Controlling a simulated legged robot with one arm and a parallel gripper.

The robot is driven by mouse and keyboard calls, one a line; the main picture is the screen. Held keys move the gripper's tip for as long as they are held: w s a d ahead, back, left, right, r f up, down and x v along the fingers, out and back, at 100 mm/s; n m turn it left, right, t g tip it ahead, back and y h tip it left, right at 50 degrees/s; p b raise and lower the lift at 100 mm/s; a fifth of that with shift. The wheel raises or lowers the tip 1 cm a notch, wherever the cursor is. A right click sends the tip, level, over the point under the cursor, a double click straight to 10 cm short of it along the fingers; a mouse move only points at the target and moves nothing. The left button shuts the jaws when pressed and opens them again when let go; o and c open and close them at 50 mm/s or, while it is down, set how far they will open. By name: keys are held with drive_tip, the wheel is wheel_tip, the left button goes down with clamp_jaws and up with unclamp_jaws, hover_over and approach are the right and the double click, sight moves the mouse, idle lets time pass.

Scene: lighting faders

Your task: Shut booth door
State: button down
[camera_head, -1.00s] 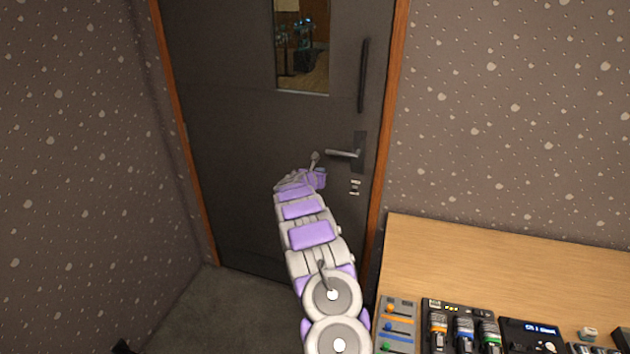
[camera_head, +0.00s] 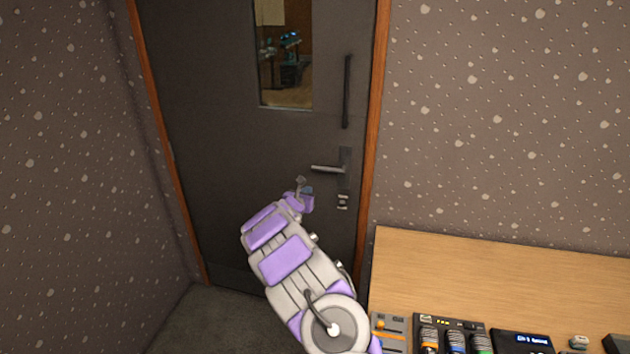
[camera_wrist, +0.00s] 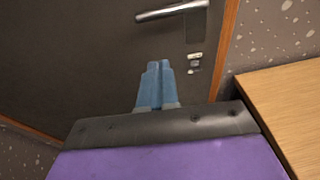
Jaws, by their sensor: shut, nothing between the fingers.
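The dark booth door (camera_head: 215,150) stands within its orange-brown wooden frame and looks flush with it. It has a window, a long vertical pull bar (camera_head: 347,92) and a lever handle (camera_head: 327,169) on a dark plate near its right edge. The lever also shows at the top of the wrist view (camera_wrist: 172,12). My gripper (camera_head: 306,190) is just below and left of the lever in the head view. In the wrist view its blue fingers (camera_wrist: 159,66) are together and empty, pointing at the door below the lever. Whether they touch the door I cannot tell.
A wooden desk (camera_head: 480,270) stands right of the door, with fader units and a small display box (camera_head: 522,341) along its near edge. A speckled wall (camera_head: 70,180) closes the left side. Carpet (camera_head: 215,318) shows free at the door's foot.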

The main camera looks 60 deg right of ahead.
drive_tip(key=w+d+t+b, duration=0.1)
drive_tip(key=d, duration=1.1)
drive_tip(key=shift+w+n+h, duration=0.25)
drive_tip(key=shift+n+h, duration=0.05)
drive_tip(key=shift+h, duration=0.1)
idle(0.3)
drive_tip(key=shift+r, duration=0.1)
drive_tip(key=shift+d, duration=0.25)
